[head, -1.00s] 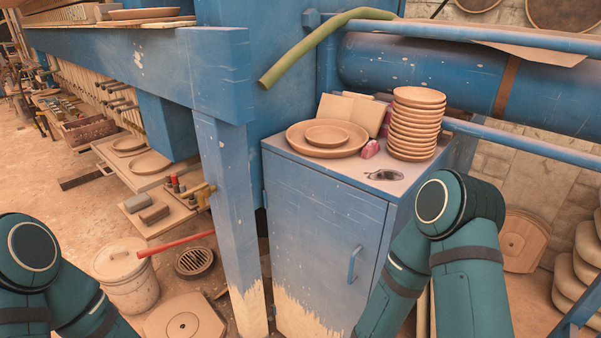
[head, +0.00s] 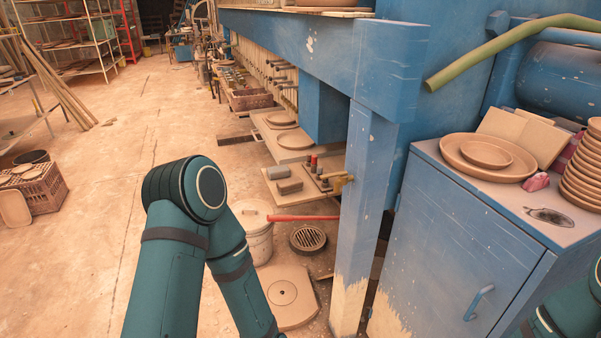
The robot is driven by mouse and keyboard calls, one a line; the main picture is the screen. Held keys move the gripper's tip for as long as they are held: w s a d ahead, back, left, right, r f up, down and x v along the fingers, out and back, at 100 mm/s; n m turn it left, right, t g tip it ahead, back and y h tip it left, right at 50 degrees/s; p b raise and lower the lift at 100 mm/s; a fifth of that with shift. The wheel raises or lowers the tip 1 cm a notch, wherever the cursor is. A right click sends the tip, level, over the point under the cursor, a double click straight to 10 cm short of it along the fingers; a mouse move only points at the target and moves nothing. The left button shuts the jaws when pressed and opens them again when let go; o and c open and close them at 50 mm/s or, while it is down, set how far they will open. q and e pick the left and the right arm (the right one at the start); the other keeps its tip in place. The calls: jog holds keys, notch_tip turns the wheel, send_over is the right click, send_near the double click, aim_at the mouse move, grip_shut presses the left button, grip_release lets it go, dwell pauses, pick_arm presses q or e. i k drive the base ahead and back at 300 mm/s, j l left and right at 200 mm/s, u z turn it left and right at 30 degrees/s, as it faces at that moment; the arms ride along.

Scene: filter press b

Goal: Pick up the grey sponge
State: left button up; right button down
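A small grey block (head: 278,172), which looks like the grey sponge, lies on a low board (head: 303,193) near the floor, left of the blue post. A darker brown-grey block (head: 289,186) lies right beside it. My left arm rises in the lower middle, left of the board, but its gripper is out of view. Only a part of my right arm shows at the bottom right corner, and its gripper is out of view too.
Small bottles (head: 314,163) stand on the board beside the blocks. A red bar (head: 303,217), a lidded bucket (head: 254,226) and a floor drain (head: 308,239) are in front. The blue cabinet (head: 455,245) stands right. Open floor (head: 105,200) lies left.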

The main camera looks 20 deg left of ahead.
aim_at(282, 171)
jog(key=i+j+z, duration=0.1)
jog(key=z, duration=0.35)
jog(key=j+z, duration=0.9)
jog(key=j, duration=0.4)
jog(key=j+z, duration=0.1)
jog(key=j, duration=0.55)
jog(key=k+j, duration=0.1)
jog(key=j, duration=0.55)
jog(key=j+z, duration=0.15)
jog(key=j, duration=0.55)
jog(key=k, duration=0.05)
